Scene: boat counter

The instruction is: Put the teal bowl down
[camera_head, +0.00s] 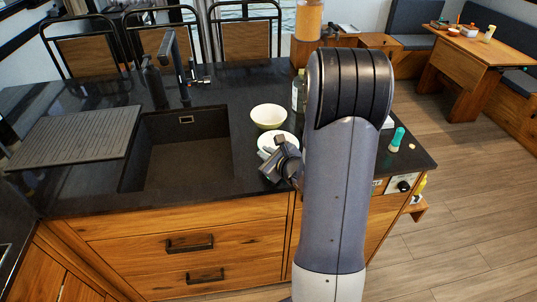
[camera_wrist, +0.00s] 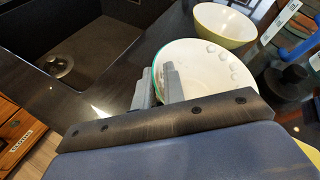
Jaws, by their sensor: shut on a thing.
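The teal bowl shows in the wrist view (camera_wrist: 208,72) as a round, pale interior with light spots and a thin teal rim at its left edge. My gripper (camera_wrist: 158,84) is shut on its near left wall, with one finger inside and one outside. In the head view the bowl (camera_head: 283,138) is a pale shape just beyond my gripper (camera_head: 279,158), partly covered by it. It is at or just above the black counter; I cannot tell whether its base touches.
A cream bowl with a yellow-green outside (camera_head: 269,117) stands just behind. A bottle (camera_head: 299,92) stands at the back. The sink (camera_head: 185,150) opens to the left, with a tap (camera_head: 178,65) behind it. A teal-topped object (camera_head: 397,139) is at the right edge.

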